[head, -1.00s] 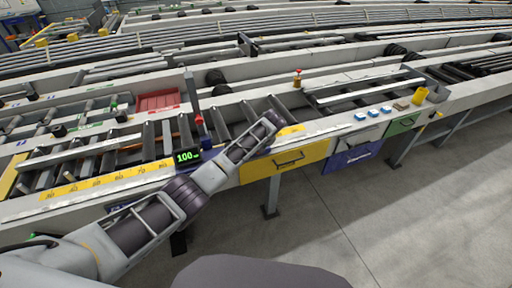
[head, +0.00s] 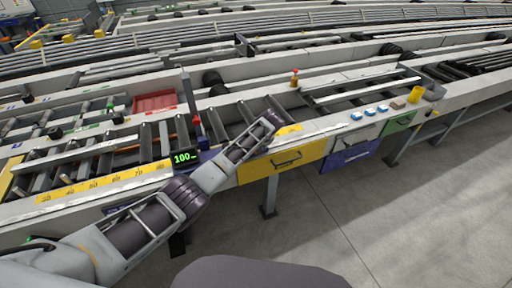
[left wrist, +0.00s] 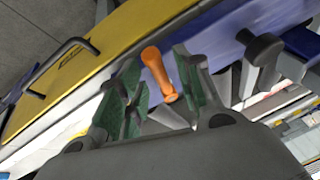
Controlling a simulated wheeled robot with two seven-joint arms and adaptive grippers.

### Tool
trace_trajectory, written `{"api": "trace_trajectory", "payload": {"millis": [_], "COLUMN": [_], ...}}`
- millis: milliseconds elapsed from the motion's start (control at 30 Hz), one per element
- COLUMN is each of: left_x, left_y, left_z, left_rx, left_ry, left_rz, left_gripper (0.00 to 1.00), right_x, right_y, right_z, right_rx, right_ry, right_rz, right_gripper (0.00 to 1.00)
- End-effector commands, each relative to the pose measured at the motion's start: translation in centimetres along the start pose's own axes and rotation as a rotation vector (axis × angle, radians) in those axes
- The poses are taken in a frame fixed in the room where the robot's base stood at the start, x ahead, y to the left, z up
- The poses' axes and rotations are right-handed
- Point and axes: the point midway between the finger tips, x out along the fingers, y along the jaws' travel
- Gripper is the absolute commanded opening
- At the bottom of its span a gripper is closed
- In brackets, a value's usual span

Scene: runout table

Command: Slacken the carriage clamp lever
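The clamp lever, an orange handle with a rounded end (left wrist: 157,72), shows in the left wrist view, beside the blue carriage (left wrist: 215,40). My left gripper (left wrist: 155,88) is open, with one green-padded finger on each side of the lever. I see gaps, and I cannot tell whether a pad touches it. In the head view my left gripper (head: 268,124) reaches over the table's front rail, and the lever is hidden there. My right gripper is in neither view.
A black knob (left wrist: 263,48) stands right of the lever in the left wrist view. A yellow drawer with a dark handle (head: 283,162) hangs under the rail close to my gripper. A red tray (head: 156,102) lies behind. The floor in front (head: 400,220) is clear.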

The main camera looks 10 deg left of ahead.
Motion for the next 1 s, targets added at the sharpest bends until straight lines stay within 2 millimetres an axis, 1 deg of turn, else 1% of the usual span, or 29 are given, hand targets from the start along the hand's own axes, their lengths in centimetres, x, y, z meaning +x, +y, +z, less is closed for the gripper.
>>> {"api": "trace_trajectory", "payload": {"millis": [67, 267, 467, 867, 1000], "left_x": [0.0, -0.5, -1.7, -6.1, -8.1], "left_y": [0.0, 0.0, 0.0, 0.1, 0.1], "left_z": [0.0, 0.0, 0.0, 0.0, -0.1], "left_rx": [0.0, 0.0, 0.0, 0.0, 0.001], "left_ry": [0.001, 0.001, 0.0, 0.002, 0.002], "left_rz": [0.0, 0.0, 0.001, 0.002, 0.002], "left_gripper": [0.35, 0.35, 0.35, 0.35, 0.35], "right_x": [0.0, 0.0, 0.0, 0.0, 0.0], "right_y": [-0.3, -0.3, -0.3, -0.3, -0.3], "right_z": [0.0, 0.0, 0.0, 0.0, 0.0], "right_rx": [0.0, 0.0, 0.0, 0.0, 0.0], "right_ry": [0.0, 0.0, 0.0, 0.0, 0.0], "right_rz": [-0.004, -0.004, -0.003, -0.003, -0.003], "right_gripper": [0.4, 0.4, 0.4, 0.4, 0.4]}}
